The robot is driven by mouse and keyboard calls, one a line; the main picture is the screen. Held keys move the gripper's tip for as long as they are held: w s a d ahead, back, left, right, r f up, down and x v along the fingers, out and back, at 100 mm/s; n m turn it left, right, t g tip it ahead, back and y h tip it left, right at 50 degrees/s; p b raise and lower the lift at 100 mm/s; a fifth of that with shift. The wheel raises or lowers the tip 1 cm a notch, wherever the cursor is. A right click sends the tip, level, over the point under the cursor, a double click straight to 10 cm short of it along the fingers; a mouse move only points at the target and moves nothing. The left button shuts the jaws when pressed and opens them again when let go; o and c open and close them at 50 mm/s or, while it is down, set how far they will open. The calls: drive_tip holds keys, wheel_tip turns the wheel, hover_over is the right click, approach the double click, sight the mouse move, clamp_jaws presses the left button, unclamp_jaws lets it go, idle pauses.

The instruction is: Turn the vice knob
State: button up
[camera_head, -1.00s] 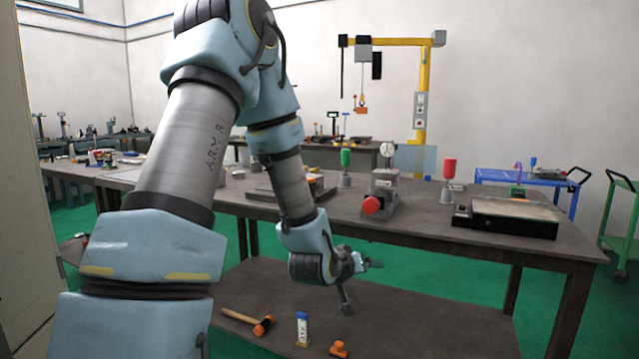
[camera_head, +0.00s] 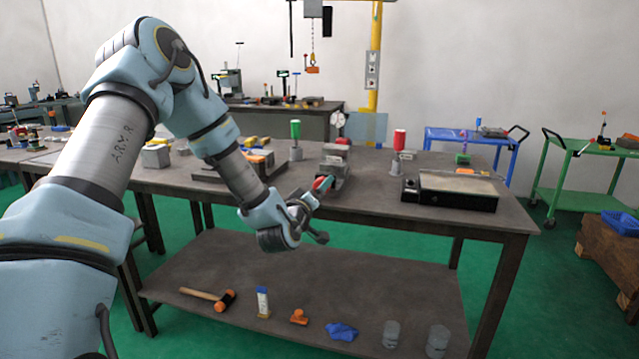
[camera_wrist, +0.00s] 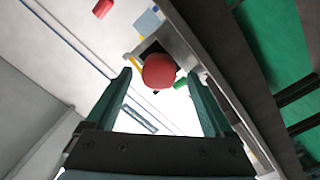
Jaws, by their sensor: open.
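The vice is a grey block-shaped device (camera_head: 336,161) standing on the workbench, with a red knob (camera_head: 323,184) on its near side. My gripper (camera_head: 314,192) is at the front edge of the bench, right by the knob, and partly covers it in the head view. In the wrist view, the round red knob (camera_wrist: 159,71) shows between the tips of my two open green fingers, with gaps on both sides. I cannot tell how deep the knob sits between the fingers. The grey vice body (camera_wrist: 177,42) shows behind the knob.
A green-topped piece (camera_head: 295,140) and a red-topped piece (camera_head: 398,150) stand either side of the vice. A flat black-framed plate (camera_head: 452,190) lies to the right. The lower shelf (camera_head: 375,290) holds a hammer (camera_head: 208,298) and small items.

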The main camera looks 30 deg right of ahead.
drive_tip(key=shift+x, duration=1.25)
drive_tip(key=shift+c, duration=0.4)
drive_tip(key=c, duration=1.3)
drive_tip(key=shift+s+d+f+m+b, duration=0.1)
drive_tip(key=shift+f+m+b, duration=0.15)
drive_tip(key=shift+m+b, duration=0.75)
drive_tip(key=shift+r+m+b, duration=0.1)
drive_tip(key=shift+m+b, duration=0.7)
drive_tip(key=shift+b, duration=0.15)
drive_tip(key=shift+r+m, duration=0.15)
drive_tip(key=shift+m, duration=0.25)
drive_tip(key=o, duration=1.4)
